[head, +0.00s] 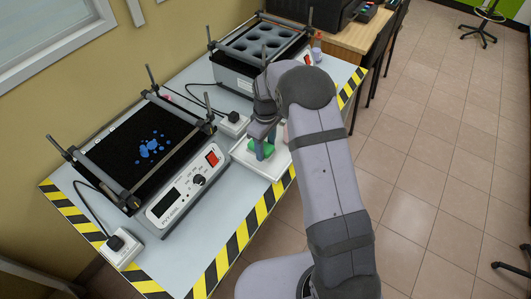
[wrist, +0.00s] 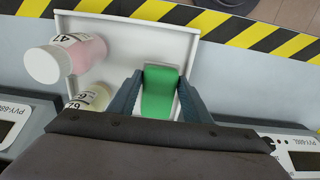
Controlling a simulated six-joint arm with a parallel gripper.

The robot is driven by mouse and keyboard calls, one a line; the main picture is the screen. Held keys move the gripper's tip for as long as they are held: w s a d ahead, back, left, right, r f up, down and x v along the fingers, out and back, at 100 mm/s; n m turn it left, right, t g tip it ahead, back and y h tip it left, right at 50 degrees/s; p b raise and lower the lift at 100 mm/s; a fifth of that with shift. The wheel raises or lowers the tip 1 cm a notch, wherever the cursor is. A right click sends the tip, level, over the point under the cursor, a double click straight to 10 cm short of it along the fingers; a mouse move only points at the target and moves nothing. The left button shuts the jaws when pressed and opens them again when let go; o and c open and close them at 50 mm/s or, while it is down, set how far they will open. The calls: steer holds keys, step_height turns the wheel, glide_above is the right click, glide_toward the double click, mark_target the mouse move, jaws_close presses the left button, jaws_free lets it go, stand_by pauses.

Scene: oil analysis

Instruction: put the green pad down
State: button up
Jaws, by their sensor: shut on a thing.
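The green pad (wrist: 159,92) is between the two fingers of my gripper (wrist: 158,84), which is shut on it. In the wrist view the pad is over the white tray (wrist: 118,28); I cannot tell whether it touches the tray floor. In the head view the green pad (head: 262,148) shows low at my gripper (head: 261,140), over the white tray (head: 262,168) near the table's front edge. My arm hides part of the tray there.
A bottle labelled 47 with pink contents (wrist: 88,50) and a yellowish bottle (wrist: 98,97) are left of my gripper. A black-topped device with blue marks (head: 122,150) stands left of the tray. A block with round wells (head: 232,75) stands behind.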

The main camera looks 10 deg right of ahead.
mark_target(266, 147)
steer(key=shift+f+p, duration=0.4)
steer(key=shift+f, duration=1.45)
steer(key=shift+f, duration=0.15)
steer(key=o, duration=0.9)
steer(key=shift+c, duration=0.2)
step_height(266, 147, up, 12)
steer(key=b, duration=0.2)
steer(key=shift+r+b, duration=0.2)
steer(key=shift+b, duration=0.1)
steer(key=s+d+r+m, duration=0.1)
steer(key=s+m, duration=0.8)
steer(key=s, duration=1.8)
steer(key=shift+d, duration=0.85)
